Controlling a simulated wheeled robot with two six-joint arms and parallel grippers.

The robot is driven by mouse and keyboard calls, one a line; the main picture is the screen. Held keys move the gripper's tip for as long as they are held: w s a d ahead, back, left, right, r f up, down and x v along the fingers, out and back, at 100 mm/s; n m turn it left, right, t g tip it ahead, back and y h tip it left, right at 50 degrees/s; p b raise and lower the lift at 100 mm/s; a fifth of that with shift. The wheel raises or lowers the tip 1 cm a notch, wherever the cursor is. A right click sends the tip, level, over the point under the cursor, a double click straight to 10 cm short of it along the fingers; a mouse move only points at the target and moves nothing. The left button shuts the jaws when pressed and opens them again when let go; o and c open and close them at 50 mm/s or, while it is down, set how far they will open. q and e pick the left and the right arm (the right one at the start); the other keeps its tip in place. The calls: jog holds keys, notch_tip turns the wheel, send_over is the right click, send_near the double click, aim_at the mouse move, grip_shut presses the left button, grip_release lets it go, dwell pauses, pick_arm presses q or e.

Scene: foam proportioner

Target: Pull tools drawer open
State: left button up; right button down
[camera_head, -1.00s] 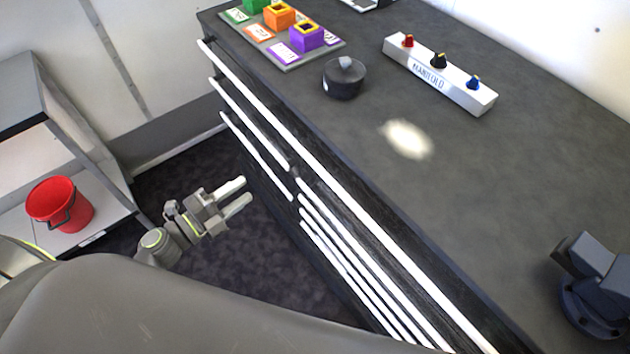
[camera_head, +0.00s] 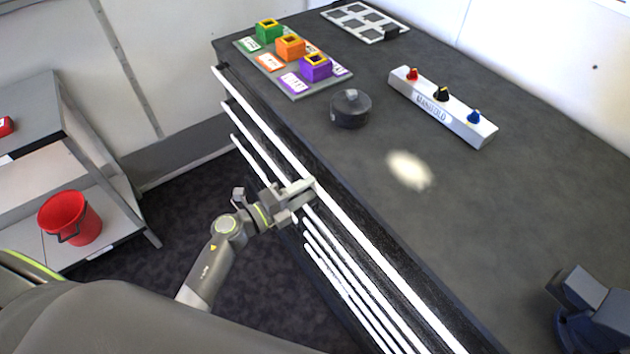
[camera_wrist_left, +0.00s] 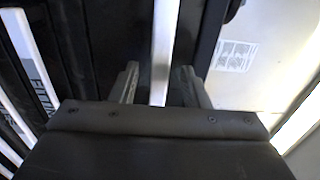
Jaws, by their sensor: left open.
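The dark cabinet under the counter has several long white drawer handles. My left gripper (camera_head: 300,194) is at the cabinet front, at the long top handle (camera_head: 368,240). In the left wrist view the open fingers (camera_wrist_left: 158,84) stand on either side of a white handle bar (camera_wrist_left: 164,50), with a gap to each side. No drawer looks pulled out. Which drawer is the tools drawer I cannot read; a partly hidden label (camera_wrist_left: 40,82) shows at the left of the wrist view.
On the counter are a tray with coloured blocks (camera_head: 290,46), a dark round knob (camera_head: 350,108), a white manifold (camera_head: 442,106) and a dark vise-like device (camera_head: 590,310). A shelf with a red bucket (camera_head: 70,217) stands left. Dark floor (camera_head: 180,210) lies between.

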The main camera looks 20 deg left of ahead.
aim_at(313, 187)
pick_arm(q)
jog(key=shift+x, duration=1.6)
grip_shut()
